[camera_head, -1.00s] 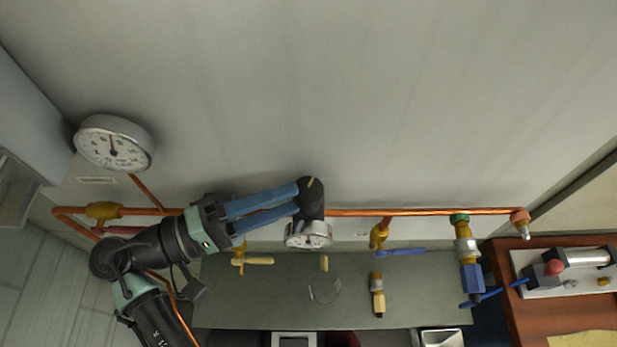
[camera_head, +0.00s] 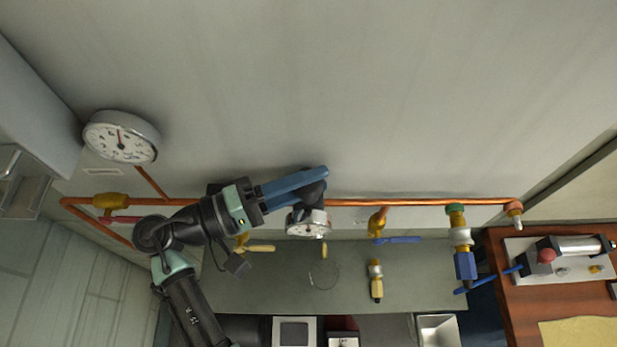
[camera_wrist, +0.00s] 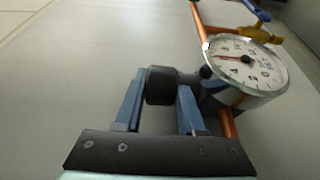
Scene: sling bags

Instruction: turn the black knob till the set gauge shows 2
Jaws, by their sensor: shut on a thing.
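The black knob (camera_head: 313,194) sits on the copper pipe in the middle of the wall. In the wrist view the knob (camera_wrist: 160,86) is between the two blue fingers. My gripper (camera_head: 318,180) is shut on the knob, and one finger partly covers it in the head view. A small round white gauge (camera_head: 307,224) is right below the knob. In the wrist view this gauge (camera_wrist: 262,73) has a red needle pointing left; its numbers are too small to read surely. A larger gauge (camera_head: 115,142) hangs at the left, its red needle pointing roughly up.
A copper pipe (camera_head: 430,202) runs along the wall. Valves with a red handle (camera_head: 128,219), a yellow handle (camera_head: 259,249) and a blue handle (camera_head: 403,240) are on or near it. A grey panel (camera_head: 215,284) lies below. A wooden board (camera_head: 520,308) is at the right.

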